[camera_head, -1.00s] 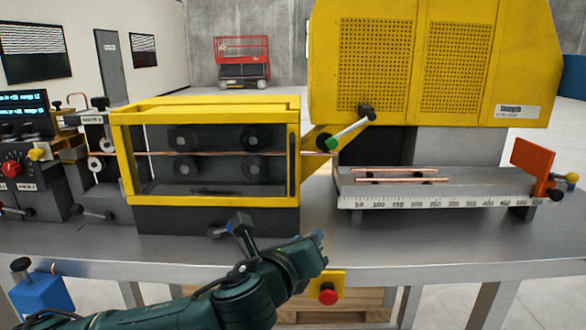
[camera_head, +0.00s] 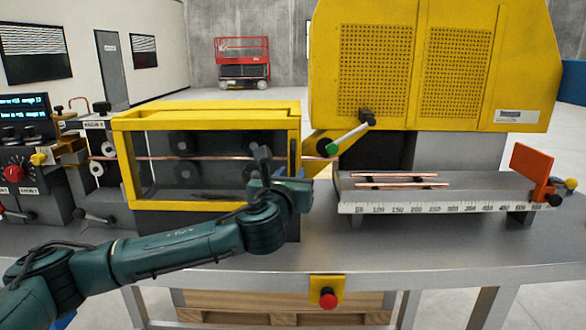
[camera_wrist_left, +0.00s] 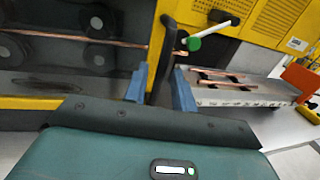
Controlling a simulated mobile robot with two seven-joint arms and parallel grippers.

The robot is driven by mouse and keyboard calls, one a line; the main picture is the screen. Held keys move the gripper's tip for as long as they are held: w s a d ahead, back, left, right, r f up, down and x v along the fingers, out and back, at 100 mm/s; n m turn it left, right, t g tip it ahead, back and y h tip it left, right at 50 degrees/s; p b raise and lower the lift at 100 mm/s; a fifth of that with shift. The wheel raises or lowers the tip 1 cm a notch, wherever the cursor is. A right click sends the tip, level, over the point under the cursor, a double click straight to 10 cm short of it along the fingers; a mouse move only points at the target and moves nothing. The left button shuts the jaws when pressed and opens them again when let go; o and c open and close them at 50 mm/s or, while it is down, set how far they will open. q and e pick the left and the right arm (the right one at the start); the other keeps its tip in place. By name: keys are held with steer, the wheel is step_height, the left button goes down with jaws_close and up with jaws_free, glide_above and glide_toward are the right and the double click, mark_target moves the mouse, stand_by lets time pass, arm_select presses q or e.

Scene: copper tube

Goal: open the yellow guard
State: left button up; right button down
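The yellow guard (camera_head: 205,122) is a yellow frame with a clear panel over dark rollers, and it is down over them. Its lower rail also shows in the wrist view (camera_wrist_left: 28,102). A dark upright bar (camera_head: 292,155) sits at its right end; in the wrist view the bar (camera_wrist_left: 163,72) appears between my fingers. My left gripper (camera_head: 300,182) is in front of the guard's lower right corner. In the wrist view its two blue fingers (camera_wrist_left: 160,88) are apart. I cannot tell whether they touch the bar. My right gripper is not in view.
A copper tube (camera_head: 220,157) runs through the guard to the right. A green-tipped lever (camera_head: 348,135) stands just right of it. Cut tubes (camera_head: 400,178) lie on the ruled tray (camera_head: 470,200). A red button (camera_head: 328,298) is on the bench front.

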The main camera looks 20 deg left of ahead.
arm_select(q)
steer(key=shift+w+a, duration=0.1)
steer(key=shift+w, duration=1.05)
steer(key=shift+c, duration=0.4)
jaws_close()
